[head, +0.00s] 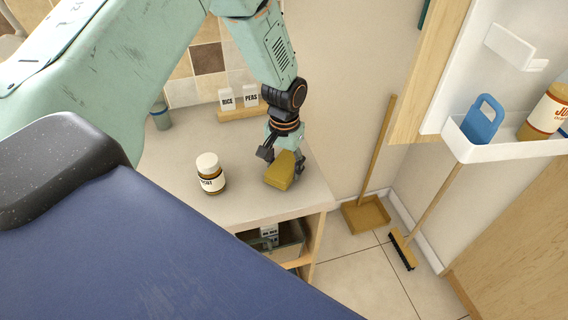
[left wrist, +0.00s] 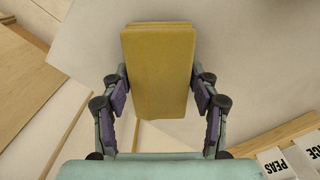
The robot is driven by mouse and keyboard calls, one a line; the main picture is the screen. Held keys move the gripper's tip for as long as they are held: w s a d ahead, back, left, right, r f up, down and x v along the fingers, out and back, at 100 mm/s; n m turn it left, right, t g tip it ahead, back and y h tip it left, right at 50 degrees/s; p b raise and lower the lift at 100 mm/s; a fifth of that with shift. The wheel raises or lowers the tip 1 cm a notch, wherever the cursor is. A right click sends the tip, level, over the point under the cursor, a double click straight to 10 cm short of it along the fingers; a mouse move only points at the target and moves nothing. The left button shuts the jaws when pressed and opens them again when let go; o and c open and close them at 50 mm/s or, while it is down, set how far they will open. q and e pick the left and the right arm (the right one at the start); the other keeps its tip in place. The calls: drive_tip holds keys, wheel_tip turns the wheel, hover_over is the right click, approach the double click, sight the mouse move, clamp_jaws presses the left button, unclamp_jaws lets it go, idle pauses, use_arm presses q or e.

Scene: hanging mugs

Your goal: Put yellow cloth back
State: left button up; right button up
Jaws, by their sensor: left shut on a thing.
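The yellow cloth (head: 280,172) is a folded block at the right end of the counter in the head view. My left gripper (head: 283,160) is above it, with its fingers on either side. In the left wrist view the cloth (left wrist: 158,70) lies between the two fingertips of the left gripper (left wrist: 160,92), which is shut on it. I cannot tell whether the cloth touches the counter. My right gripper is not in view.
A jar (head: 210,174) stands on the counter (head: 240,208) left of the cloth. A rack with RICE and PEAS packets (head: 238,98) is at the back. An open door shelf (head: 478,146) holds a blue item and a juice bottle. A dustpan (head: 366,215) and broom (head: 404,250) stand right.

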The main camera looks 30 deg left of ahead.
use_arm(q)
drive_tip(key=shift+s+d, duration=0.15)
drive_tip(key=shift+f, duration=0.25)
drive_tip(key=o, duration=1)
drive_tip(key=shift+o, duration=1)
drive_tip(key=shift+o, duration=0.3)
drive_tip(key=shift+o, duration=1.1)
drive_tip(key=shift+r, duration=0.1)
